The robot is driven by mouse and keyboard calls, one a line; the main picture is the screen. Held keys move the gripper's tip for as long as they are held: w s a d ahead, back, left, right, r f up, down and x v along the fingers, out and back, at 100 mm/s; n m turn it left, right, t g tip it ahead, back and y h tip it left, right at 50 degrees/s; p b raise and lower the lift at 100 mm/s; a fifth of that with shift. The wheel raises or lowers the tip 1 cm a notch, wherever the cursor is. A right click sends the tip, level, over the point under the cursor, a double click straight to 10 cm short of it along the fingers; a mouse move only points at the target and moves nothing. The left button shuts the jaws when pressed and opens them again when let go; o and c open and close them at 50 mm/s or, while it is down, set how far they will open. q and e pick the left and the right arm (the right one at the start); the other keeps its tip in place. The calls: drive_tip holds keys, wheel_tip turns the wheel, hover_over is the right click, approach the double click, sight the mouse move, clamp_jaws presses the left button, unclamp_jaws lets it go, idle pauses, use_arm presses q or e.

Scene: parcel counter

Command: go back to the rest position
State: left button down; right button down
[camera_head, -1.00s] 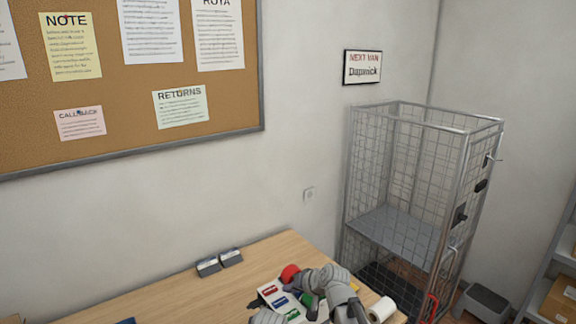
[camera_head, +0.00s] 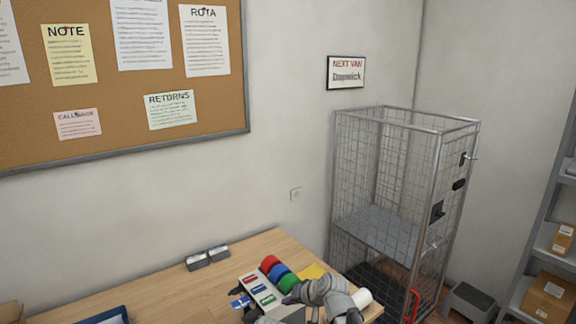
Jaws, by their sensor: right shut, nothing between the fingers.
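My right gripper (camera_head: 248,313) is low in the view, at the near edge of the counter. Its dark fingertips show just in front of a pale holder. Its fingers are shut with nothing between them. The grey links of my right arm lie in front of the counter's right end and hide part of it. My left gripper is not in view.
A blue tray (camera_head: 110,317) is cut off. A wire cage (camera_head: 385,233) stands right.

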drive_tip(key=s+d+f+n+g+h+b, duration=0.2)
drive_tip(key=s+f+b, duration=0.4)
drive_tip(key=s+f, duration=0.3)
drive_tip(key=s+d+f+n+g+h+b, duration=0.2)
drive_tip(key=s+f, duration=0.8)
drive_tip(key=s, duration=0.5)
drive_tip(key=d+g+h+b, duration=0.1)
drive_tip(key=g+h+b, duration=0.1)
drive_tip(key=h+b, duration=0.1)
drive_tip(key=shift+d+g+b, duration=0.15)
drive_tip(key=shift+g+b, duration=0.25)
drive_tip(key=shift+b, duration=0.45)
